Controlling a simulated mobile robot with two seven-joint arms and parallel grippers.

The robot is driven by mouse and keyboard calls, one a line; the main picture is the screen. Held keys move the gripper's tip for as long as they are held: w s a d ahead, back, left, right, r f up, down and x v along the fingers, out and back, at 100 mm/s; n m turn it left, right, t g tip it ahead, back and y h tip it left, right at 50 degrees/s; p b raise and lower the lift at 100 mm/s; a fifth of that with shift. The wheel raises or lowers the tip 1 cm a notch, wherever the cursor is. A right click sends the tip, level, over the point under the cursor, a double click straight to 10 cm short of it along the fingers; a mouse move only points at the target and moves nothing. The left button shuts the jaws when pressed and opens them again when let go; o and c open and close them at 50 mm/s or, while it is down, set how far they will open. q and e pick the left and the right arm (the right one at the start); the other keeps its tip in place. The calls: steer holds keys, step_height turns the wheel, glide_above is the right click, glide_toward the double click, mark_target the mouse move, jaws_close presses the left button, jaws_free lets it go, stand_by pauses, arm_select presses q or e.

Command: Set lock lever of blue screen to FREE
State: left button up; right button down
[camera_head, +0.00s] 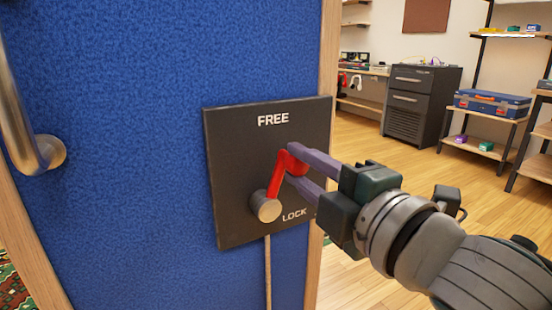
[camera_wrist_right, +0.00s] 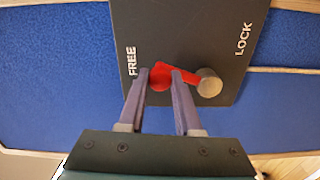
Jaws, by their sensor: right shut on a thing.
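A red lock lever (camera_head: 275,178) is mounted on a dark plate (camera_head: 233,170) on the blue screen (camera_head: 130,150). The plate reads FREE at the top and LOCK at the bottom. The lever's round grey pivot (camera_head: 267,207) is near LOCK, and its arm points up and slightly right, its end between the two labels. My right gripper (camera_head: 292,165) is shut on the lever's red end, coming from the right. In the right wrist view, the gripper's fingers (camera_wrist_right: 160,78) straddle the red end (camera_wrist_right: 159,80), with the pivot to their right. My left gripper is out of view.
A metal handle (camera_head: 40,150) sticks out of the screen at the left. The screen has a wooden frame edge (camera_head: 329,60). Behind, a dark cabinet (camera_head: 418,100) and shelves with a blue case (camera_head: 490,103) stand across open wooden floor.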

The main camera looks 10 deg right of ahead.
steer(key=shift+s+a+r+n, duration=0.1)
steer(key=shift+a+n, duration=0.2)
steer(key=shift+n, duration=0.1)
stand_by(0.3)
steer(key=c, duration=0.6)
jaws_free()
steer(key=shift+s, duration=0.15)
steer(key=shift+s+d+p, duration=0.15)
steer(key=shift+s+p, duration=0.15)
steer(key=shift+p, duration=0.05)
steer(key=p+v, duration=0.1)
steer(key=v, duration=0.8)
